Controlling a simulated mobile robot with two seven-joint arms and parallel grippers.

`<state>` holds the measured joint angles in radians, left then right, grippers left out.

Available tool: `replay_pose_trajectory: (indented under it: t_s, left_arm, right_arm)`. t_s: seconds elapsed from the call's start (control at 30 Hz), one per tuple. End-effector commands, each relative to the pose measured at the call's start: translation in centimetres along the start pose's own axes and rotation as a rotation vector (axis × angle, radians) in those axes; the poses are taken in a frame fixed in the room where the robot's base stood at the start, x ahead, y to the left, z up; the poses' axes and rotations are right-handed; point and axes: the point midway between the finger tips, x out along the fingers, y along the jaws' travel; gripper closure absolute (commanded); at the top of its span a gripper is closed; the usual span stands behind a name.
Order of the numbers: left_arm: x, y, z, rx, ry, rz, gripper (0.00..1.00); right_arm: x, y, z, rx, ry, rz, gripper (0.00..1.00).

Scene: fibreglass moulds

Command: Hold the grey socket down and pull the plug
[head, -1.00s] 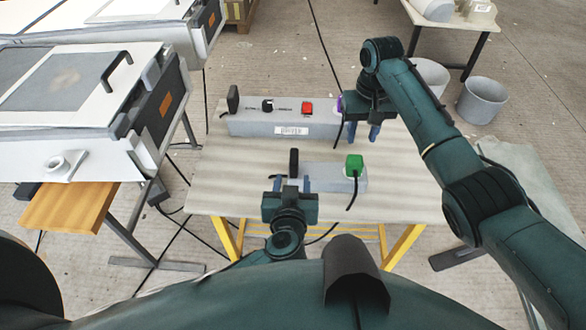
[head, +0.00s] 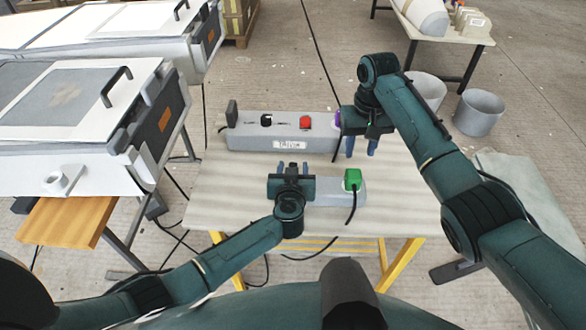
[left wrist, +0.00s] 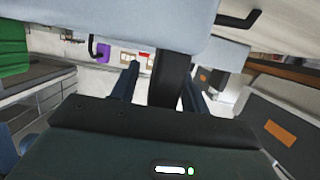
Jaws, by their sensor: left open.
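The smaller grey box (head: 323,192), the likely socket, lies near the table's front edge. A green plug (head: 353,180) with a black cord is at its right end. My left gripper (head: 293,166) is open over its left end. In the left wrist view, the box's black upright post (left wrist: 170,82) stands between the open fingers (left wrist: 160,88); in the head view it is hidden. The green plug (left wrist: 14,45) also shows at the left there. My right gripper (head: 361,147) has its fingers apart and empty, beside the purple plug (head: 338,118) of the long grey box (head: 270,137).
The long box at the back carries a red switch (head: 306,122), a black knob (head: 266,120) and a black piece at its left end. White moulds (head: 75,110) stand at the left. The tabletop (head: 225,185) has bare room left of the small box.

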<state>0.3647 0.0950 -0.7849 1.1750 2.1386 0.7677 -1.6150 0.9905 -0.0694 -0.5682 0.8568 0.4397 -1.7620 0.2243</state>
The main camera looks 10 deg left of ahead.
Motion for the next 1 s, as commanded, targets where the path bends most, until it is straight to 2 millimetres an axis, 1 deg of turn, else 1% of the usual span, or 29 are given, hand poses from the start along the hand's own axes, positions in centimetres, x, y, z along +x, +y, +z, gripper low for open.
replay_pose_trajectory:
  t_s: [0.1, 0.13, 0.67, 0.9, 1.0]
  left_arm:
    - [-0.02, 0.04, -0.02, 0.0, 0.0, 0.001, 0.55]
    - [-0.02, 0.04, -0.02, 0.0, 0.0, 0.001, 0.56]
    - [-0.05, 0.04, -0.02, 0.0, 0.0, 0.001, 1.0]
    - [-0.05, 0.04, -0.01, 0.0, 0.0, 0.001, 1.0]
    - [-0.05, 0.04, 0.0, 0.0, 0.0, 0.001, 1.0]
  right_arm:
    - [0.0, 0.0, 0.0, 0.0, 0.0, 0.0, 0.64]
    - [0.0, 0.0, 0.0, 0.0, 0.0, 0.0, 0.64]
    - [0.0, 0.0, 0.0, 0.0, 0.0, 0.0, 0.64]
    - [0.0, 0.0, 0.0, 0.0, 0.0, 0.0, 0.64]
    - [0.4, 0.0, 0.03, 0.021, -0.001, 0.0, 0.56]
